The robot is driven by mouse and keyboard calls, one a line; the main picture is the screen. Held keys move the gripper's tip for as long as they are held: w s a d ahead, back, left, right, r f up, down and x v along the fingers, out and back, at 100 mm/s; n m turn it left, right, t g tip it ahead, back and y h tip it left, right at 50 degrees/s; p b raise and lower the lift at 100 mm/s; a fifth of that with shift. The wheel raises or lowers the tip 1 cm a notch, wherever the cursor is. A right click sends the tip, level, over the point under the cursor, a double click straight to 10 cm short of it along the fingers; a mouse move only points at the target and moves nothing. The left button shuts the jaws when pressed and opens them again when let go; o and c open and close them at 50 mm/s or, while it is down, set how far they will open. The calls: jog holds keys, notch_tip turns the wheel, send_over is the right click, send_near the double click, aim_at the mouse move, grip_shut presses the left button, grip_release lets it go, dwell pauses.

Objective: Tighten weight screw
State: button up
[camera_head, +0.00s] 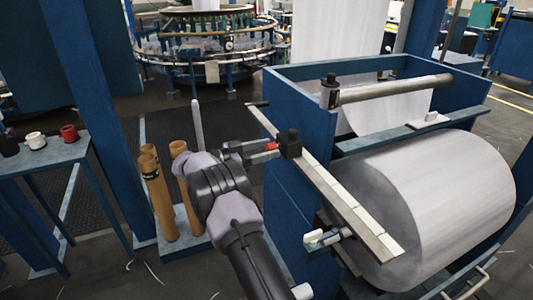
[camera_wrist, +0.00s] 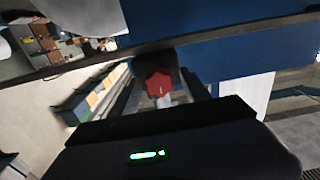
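The weight is a black block (camera_head: 289,142) clamped on the long pale lever bar (camera_head: 340,200) at the side of the blue machine frame. Its screw has a red knob (camera_head: 271,147) that faces my gripper (camera_head: 262,150). In the wrist view the red knob (camera_wrist: 158,82) sits ahead between my two fingers (camera_wrist: 160,90), with the dark block behind it. The fingers stand apart, one on each side of the knob, and gaps seem to show beside it. I cannot make out contact with the knob.
A large white fabric roll (camera_head: 440,200) lies right of the bar. A small white clamp (camera_head: 325,238) is below the bar. Brown tubes (camera_head: 158,195) stand on a low stand left of my arm. A side table (camera_head: 45,155) with spools is at far left.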

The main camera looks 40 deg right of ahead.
jog(key=v, duration=0.7)
